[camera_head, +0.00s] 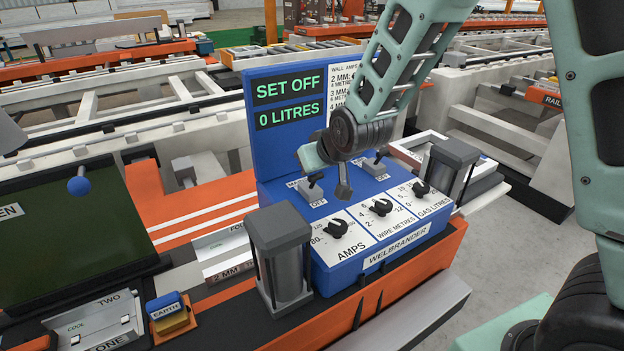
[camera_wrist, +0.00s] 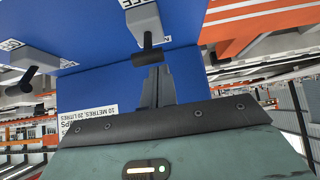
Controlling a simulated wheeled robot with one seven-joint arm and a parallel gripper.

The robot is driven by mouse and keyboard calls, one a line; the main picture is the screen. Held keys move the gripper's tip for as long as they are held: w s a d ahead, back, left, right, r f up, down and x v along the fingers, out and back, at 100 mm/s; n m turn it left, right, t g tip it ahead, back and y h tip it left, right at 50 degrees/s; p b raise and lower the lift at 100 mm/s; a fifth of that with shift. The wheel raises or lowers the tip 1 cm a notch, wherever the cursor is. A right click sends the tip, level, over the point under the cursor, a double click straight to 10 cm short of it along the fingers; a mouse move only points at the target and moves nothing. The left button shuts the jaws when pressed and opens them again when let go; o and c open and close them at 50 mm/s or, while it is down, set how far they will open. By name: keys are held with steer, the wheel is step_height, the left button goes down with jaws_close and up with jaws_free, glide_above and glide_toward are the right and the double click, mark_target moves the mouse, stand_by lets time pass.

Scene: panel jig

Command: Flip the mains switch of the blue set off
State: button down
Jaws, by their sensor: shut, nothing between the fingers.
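The blue set (camera_head: 275,147) stands on an orange-and-black bench. Its screen (camera_head: 288,103) reads SET OFF and 0 LITRES. The mains switch (camera_head: 311,190) is the left of two switches on its deck, with an OFF label in front. Its grey box and dark cross-ended lever (camera_wrist: 147,58) show in the wrist view. My gripper (camera_head: 343,190) is shut and empty, just right of the mains switch in the head view. In the wrist view its fingertips (camera_wrist: 158,72) are close to the lever end; I cannot tell whether they touch.
A second switch (camera_head: 375,163) sits to the right, partly behind my wrist. Three black knobs, for amps (camera_head: 336,228), wire metres (camera_head: 381,207) and gas litres (camera_head: 420,188), line the front. Grey posts (camera_head: 281,255) (camera_head: 453,170) flank the set.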

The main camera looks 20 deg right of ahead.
steer(key=shift+s+f, duration=0.15)
steer(key=shift+s, duration=0.25)
steer(key=shift+s+d, duration=0.1)
steer(key=shift+s+f, duration=0.2)
steer(key=shift+f, duration=0.05)
